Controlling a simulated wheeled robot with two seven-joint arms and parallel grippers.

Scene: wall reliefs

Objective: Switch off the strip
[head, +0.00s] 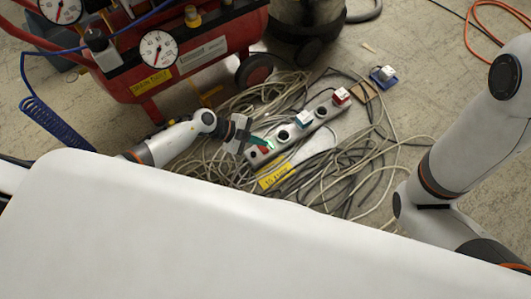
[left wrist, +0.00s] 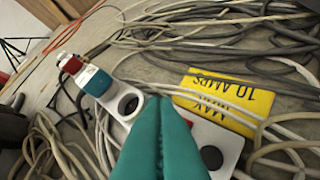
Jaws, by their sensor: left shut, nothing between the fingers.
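The white power strip (head: 318,117) lies slantwise on the floor among tangled cables. It also shows in the left wrist view (left wrist: 118,122), passing under my fingers. A white-and-red plug (head: 341,96) and a white-and-blue plug (head: 303,118) stand in it. My left gripper (head: 264,143) is shut and empty, its teal fingertips at the strip's near end. In the left wrist view the gripper (left wrist: 166,102) covers part of the strip. A small red patch shows beside the fingertips in both views; whether it is the switch, and whether the tips touch it, I cannot tell.
A yellow "MAX 10 AMPS" tag (left wrist: 227,100) lies beside the strip. Loose cables (head: 365,160) surround it. A red compressor (head: 185,60) with gauges stands behind to the left. A loose blue-and-white plug (head: 384,75) lies at the back right. My right arm is at right.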

